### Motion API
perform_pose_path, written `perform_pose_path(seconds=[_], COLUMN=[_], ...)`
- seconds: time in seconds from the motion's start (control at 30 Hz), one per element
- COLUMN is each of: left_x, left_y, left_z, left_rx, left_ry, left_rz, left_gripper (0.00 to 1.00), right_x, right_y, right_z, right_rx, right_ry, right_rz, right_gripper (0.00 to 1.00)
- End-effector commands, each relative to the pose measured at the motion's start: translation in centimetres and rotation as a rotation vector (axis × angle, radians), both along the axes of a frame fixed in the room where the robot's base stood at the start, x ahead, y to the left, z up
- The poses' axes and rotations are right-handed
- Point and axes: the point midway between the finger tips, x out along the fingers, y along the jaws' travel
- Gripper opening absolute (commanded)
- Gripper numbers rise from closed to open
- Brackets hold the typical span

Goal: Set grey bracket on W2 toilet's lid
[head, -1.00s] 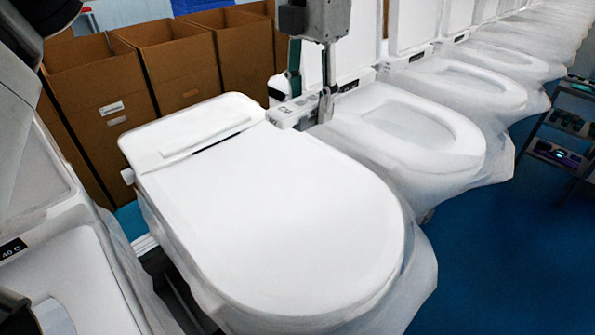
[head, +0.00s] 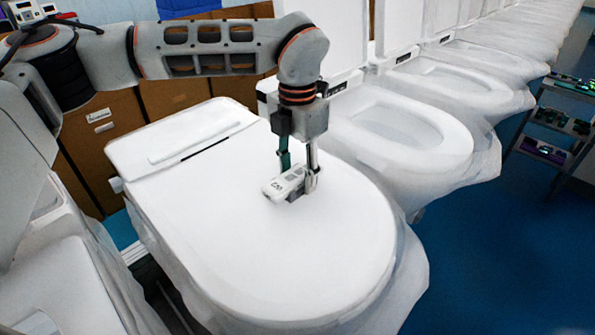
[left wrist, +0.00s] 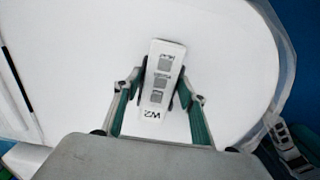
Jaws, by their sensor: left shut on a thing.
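The lid (left wrist: 90,60) fills most of the left wrist view behind the bracket. I cannot tell whether the bracket touches the lid. My right gripper is not in view.
An open-seated toilet (head: 400,130) stands directly right of the lid, with more toilets in a row behind. Cardboard boxes (head: 110,130) stand at the back left. A dark shelf cart (head: 550,140) is at the far right, on clear blue floor (head: 480,260).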

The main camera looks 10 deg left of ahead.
Motion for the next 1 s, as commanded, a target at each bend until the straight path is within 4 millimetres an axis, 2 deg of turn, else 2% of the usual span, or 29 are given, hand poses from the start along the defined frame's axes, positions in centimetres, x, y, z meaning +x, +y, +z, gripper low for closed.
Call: perform_pose_path(seconds=[0.37, 0.4, 0.43, 0.8, 1.0], left_x=[0.1, 0.1, 0.1, 0.1, 0.2], left_y=[0.0, 0.0, 0.0, 0.0, 0.0], left_z=[-0.4, -0.4, -0.4, -0.2, 1.9], left_rx=[-0.001, 0.000, 0.000, -0.001, -0.001], left_ry=[-0.003, -0.002, -0.002, -0.003, -0.007], left_rz=[0.000, 0.000, 0.001, 0.000, 0.001], left_gripper=[0.20, 0.49, 0.56, 0.58, 0.58], right_x=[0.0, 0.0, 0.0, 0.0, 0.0], right_y=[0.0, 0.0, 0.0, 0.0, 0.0], right_z=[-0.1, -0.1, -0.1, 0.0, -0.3], right_rx=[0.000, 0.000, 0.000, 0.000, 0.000], right_ry=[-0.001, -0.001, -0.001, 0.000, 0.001], right_rz=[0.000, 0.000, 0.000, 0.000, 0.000], right_gripper=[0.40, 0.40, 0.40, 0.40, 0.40])
